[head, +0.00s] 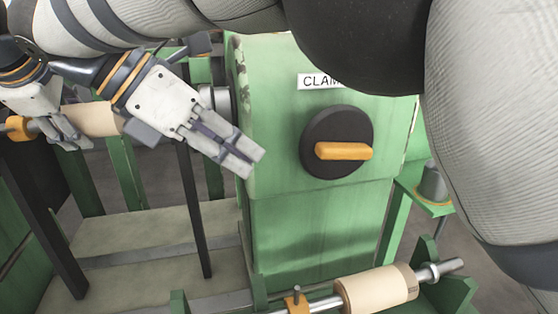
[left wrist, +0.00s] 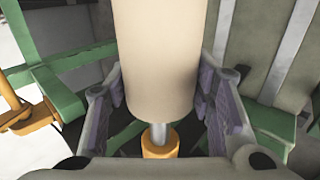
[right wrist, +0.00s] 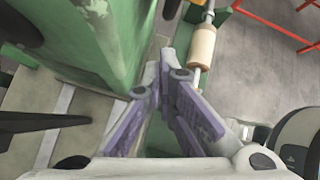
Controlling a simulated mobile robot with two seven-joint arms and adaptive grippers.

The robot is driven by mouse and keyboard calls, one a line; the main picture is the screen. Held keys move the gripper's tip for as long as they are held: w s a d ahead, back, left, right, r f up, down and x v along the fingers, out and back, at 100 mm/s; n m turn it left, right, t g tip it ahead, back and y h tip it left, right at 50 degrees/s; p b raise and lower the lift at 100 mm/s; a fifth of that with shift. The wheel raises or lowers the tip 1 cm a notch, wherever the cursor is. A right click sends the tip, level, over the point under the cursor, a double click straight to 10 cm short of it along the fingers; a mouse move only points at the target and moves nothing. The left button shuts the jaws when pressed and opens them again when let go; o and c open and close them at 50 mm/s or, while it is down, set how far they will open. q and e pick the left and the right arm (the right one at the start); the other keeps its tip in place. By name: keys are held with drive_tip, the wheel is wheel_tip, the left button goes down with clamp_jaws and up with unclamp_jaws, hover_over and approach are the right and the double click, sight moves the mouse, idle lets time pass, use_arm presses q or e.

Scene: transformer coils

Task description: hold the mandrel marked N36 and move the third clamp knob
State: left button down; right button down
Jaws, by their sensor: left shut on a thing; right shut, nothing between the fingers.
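My left gripper (head: 72,140) is shut on a mandrel with a tan cylinder (head: 98,118) at the left of the head view. In the left wrist view the tan cylinder (left wrist: 160,55) fills the space between the fingers, with an orange collar (left wrist: 160,142) below it. No N36 mark is readable. A clamp knob with a black disc and orange handle (head: 343,151) is on the green cabinet front, its handle about level. Its label (head: 318,81) reads "CLAM", the rest hidden by my arm. My right gripper (head: 250,160) is shut and empty, left of the knob and apart from it.
The green cabinet (head: 315,225) stands in the middle. Another mandrel with a tan cylinder (head: 376,290) lies on green supports at the front; a tan roller also shows in the right wrist view (right wrist: 203,46). A dark post (head: 193,210) stands left of the cabinet.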

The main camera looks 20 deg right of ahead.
sight(334, 144)
drive_tip(key=d+m, duration=0.1)
drive_tip(key=d, duration=0.1)
drive_tip(key=d+f+m, duration=0.1)
drive_tip(key=d, duration=0.2)
drive_tip(key=s+d+f+m+g, duration=0.1)
drive_tip(key=d, duration=0.1)
drive_tip(key=shift+s+d+m, duration=0.1)
drive_tip(key=shift+d+m, duration=0.15)
drive_tip(key=shift+m, duration=0.15)
